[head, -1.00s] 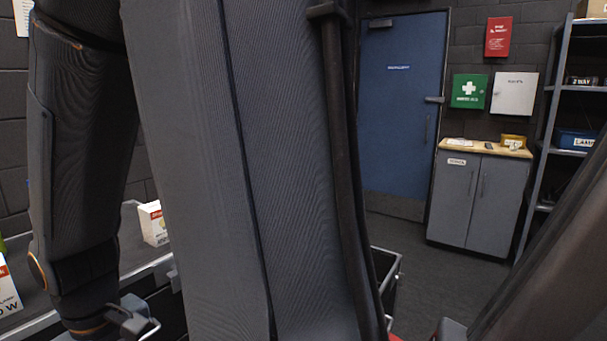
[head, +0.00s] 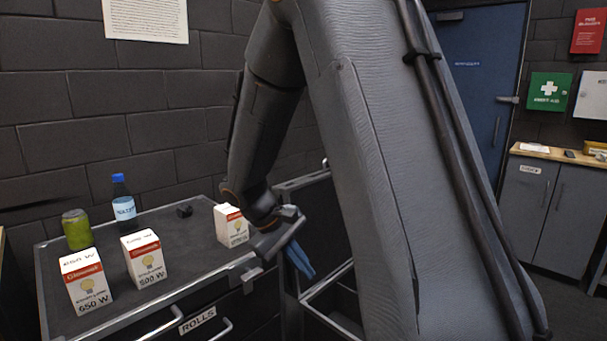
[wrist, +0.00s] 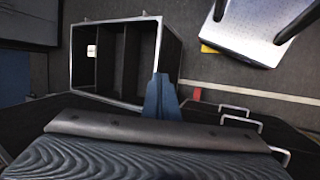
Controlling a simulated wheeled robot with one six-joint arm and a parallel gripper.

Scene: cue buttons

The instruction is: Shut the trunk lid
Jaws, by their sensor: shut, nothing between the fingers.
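The trunk (head: 345,268) is a dark case with metal edging, beside the drawer counter in the head view, partly hidden behind my arm. A dark panel with a metal rim, seemingly its raised lid (head: 322,205), stands up at its back. In the wrist view the trunk (wrist: 98,95) is open, with dark inner compartments and a small white label inside. My gripper (head: 300,262) has blue fingers that are shut and empty. It points down near the counter's corner and the trunk's near left side. In the wrist view my gripper (wrist: 160,88) overlaps the trunk's right edge; contact cannot be told.
The counter (head: 185,262) carries several light-bulb boxes, a green can (head: 77,230) and a blue-capped bottle (head: 123,204). One bulb box (head: 230,226) stands close to my gripper. Drawer handles (head: 182,320) stick out in front. A blue door (head: 482,90) and grey cabinet (head: 545,205) are at the right.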

